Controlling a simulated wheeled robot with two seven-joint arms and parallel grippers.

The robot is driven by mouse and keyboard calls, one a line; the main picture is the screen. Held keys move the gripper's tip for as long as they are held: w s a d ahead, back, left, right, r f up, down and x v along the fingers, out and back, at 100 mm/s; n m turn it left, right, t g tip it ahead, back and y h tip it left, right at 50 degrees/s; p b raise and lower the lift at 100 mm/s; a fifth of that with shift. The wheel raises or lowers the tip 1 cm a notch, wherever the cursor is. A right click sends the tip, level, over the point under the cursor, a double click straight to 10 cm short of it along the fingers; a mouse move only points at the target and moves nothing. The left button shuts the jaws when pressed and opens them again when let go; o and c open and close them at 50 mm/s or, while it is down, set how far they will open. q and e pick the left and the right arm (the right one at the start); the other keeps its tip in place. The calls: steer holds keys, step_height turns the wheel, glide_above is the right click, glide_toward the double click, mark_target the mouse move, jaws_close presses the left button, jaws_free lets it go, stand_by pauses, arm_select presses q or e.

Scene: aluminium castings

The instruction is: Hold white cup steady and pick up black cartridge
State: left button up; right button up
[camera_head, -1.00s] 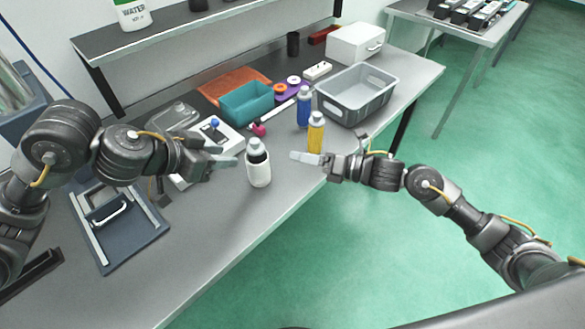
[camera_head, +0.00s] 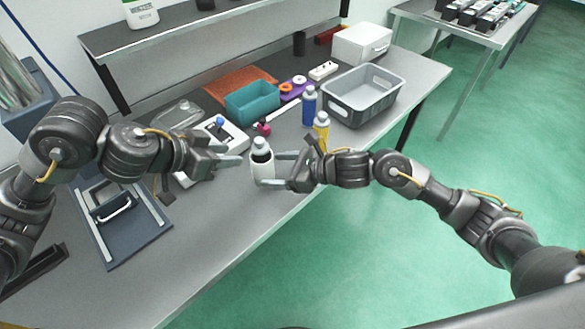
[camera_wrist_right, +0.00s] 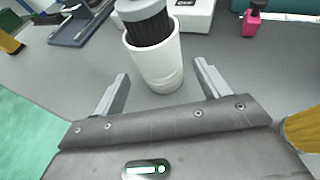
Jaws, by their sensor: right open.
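The white cup (camera_head: 263,171) stands upright near the table's front edge. The black cartridge (camera_head: 260,156) with a grey cap sits upright in it; its lower part is hidden. In the right wrist view the cup (camera_wrist_right: 157,66) and the ribbed cartridge (camera_wrist_right: 150,30) are just ahead of my fingertips. My right gripper (camera_head: 272,169) is open, its fingers apart on either side of the cup's right part; I see no firm contact. My left gripper (camera_head: 236,160) points at the cup from the left, its tips close to it with a small gap. Its finger opening is unclear.
A yellow bottle (camera_head: 321,128) and a blue bottle (camera_head: 309,105) stand just behind my right gripper. A white device (camera_head: 222,137) lies behind the left one. A teal bin (camera_head: 252,106) and a grey crate (camera_head: 350,103) are further back. The front table strip is clear.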

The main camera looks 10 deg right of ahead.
mark_target(261, 169)
steer(key=x, duration=0.5)
steer(key=shift+w+a+f, duration=0.1)
steer(key=shift+w+a, duration=0.05)
steer(key=shift+a, duration=0.15)
